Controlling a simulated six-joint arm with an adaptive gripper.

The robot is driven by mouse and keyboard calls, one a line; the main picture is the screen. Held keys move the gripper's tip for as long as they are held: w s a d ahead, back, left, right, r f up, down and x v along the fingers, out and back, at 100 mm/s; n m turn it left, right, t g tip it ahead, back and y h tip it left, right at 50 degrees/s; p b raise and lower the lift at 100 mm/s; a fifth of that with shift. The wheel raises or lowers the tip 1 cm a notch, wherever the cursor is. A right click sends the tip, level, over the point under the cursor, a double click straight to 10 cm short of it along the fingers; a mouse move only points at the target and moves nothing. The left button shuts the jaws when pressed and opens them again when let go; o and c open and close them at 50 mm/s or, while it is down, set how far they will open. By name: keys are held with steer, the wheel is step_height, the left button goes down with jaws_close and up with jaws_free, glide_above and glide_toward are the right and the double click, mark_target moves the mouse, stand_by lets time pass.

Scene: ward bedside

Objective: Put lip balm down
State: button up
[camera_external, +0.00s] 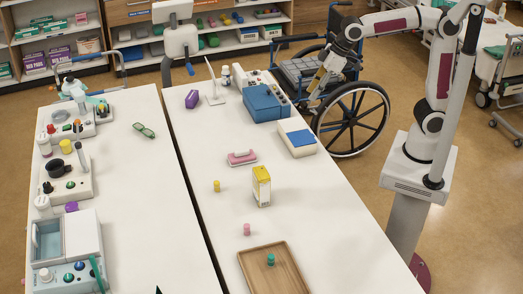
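Three small cylinders that look like lip balm tubes or small bottles are in view; I cannot tell which is the lip balm. A teal one (270,259) stands on the wooden tray (248,270) at the front of the right table. A pink one (247,230) stands on the table just behind the tray. A yellow one (216,186) stands farther back, left of the yellow box. My gripper (313,97) is raised at the far right side of the table, near the wheelchair, well away from the tray. Its fingers are too small to read, and no held object can be made out.
A yellow box (261,188) stands mid-table, with a pink case (242,158) behind it. A blue box (266,103) and a white-and-blue box (298,137) stand near my gripper. The wheelchair (352,120) is beside the table. The table's front right is clear.

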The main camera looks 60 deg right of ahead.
steer(key=s+d+f+m+h, duration=0.1)
steer(key=s+d+f+m, duration=0.1)
steer(key=s+d, duration=0.7)
steer(key=s+d+f+m+t+h, duration=0.1)
steer(key=s+d+f+m, duration=0.2)
steer(key=s+d, duration=0.7)
steer(key=d+f, duration=0.1)
steer(key=d, duration=0.2)
steer(key=shift+m, duration=0.3)
steer(key=shift+o, duration=0.5)
